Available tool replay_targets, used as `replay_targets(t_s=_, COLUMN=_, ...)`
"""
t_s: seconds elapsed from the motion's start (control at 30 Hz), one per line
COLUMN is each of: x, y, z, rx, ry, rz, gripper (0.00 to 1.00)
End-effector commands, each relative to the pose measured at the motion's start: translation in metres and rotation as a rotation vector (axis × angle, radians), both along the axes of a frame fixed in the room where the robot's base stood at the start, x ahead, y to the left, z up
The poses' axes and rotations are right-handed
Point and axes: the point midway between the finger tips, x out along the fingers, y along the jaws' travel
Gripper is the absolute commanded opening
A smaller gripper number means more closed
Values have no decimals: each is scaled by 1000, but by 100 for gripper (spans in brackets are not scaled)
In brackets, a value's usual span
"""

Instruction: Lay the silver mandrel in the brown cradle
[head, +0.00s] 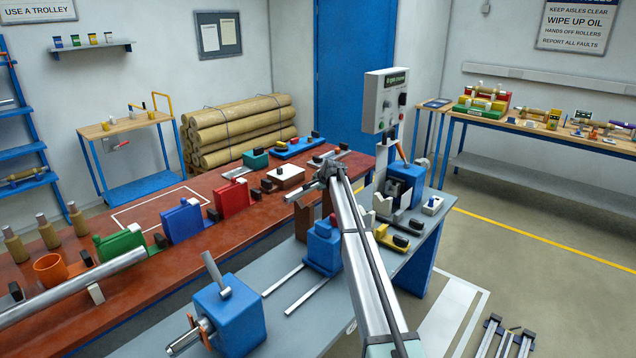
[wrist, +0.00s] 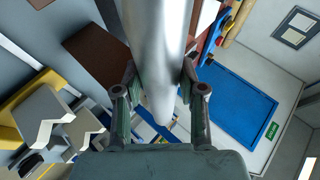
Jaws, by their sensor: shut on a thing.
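In the wrist view the silver mandrel (wrist: 161,45) is a thick smooth cylinder between the two fingers of my gripper (wrist: 159,78), which is shut on it. In the head view my gripper (head: 329,170) is at the far end of my arm, over the back of the grey bench. A brown upright of the cradle (head: 303,220) stands on the bench, below and left of the gripper. My arm hides part of the cradle's surroundings. The mandrel appears held above the bench, apart from the cradle.
A pale V-shaped support (head: 366,221) and a blue machine (head: 401,187) stand right of my arm. A blue block (head: 323,245) stands close on its left, and a larger one (head: 229,314) nearer. The red-brown table (head: 150,285) carries a long silver roller (head: 75,288).

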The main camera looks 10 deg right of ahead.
Motion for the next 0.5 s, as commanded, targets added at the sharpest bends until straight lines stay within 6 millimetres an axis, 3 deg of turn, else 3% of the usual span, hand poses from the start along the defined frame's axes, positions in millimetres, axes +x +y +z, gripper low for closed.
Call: replay_targets(t_s=0.5, x=1, y=0, z=-34, rx=1, ry=-4, rz=0, gripper=0)
